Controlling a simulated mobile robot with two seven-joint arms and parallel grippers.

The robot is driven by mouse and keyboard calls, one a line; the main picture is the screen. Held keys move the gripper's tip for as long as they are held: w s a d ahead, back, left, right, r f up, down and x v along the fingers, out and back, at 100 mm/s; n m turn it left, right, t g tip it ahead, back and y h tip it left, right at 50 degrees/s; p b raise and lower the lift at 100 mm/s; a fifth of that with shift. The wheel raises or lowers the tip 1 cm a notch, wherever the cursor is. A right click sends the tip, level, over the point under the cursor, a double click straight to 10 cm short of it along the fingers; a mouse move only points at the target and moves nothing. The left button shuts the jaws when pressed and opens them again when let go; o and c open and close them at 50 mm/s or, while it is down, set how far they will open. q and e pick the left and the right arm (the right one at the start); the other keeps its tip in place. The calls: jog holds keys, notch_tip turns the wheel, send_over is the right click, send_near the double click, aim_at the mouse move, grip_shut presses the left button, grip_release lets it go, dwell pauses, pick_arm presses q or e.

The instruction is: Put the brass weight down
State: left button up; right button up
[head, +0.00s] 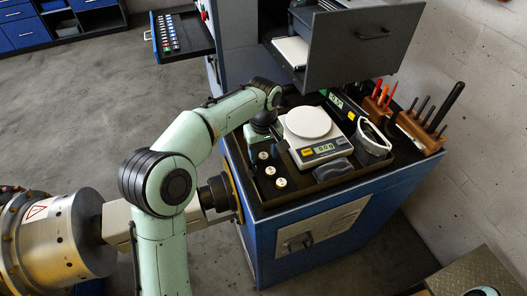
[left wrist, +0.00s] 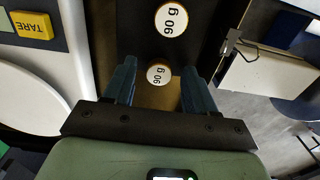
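My left gripper (head: 262,135) points down over the left side of the tray on the blue bench; its fingertips are hard to make out there.
Several dark weights with pale tops (head: 271,170) stand in a row in the tray. To their right is a scale (head: 322,149) with a bare white pan (head: 308,122). An open drawer (head: 362,45) overhangs the back. Wooden tool racks (head: 418,132) stand at the right.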

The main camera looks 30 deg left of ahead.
aim_at(263, 156)
pick_arm(q)
notch_tip(263, 156, up, 12)
jog(key=p, duration=0.3)
jog(key=shift+r, duration=0.2)
pick_arm(e)
jog(key=w+r, duration=0.3)
jog(key=shift+w+r, duration=0.1)
jog(key=shift+r, duration=0.3)
pick_arm(q)
jog(key=shift+f, duration=0.1)
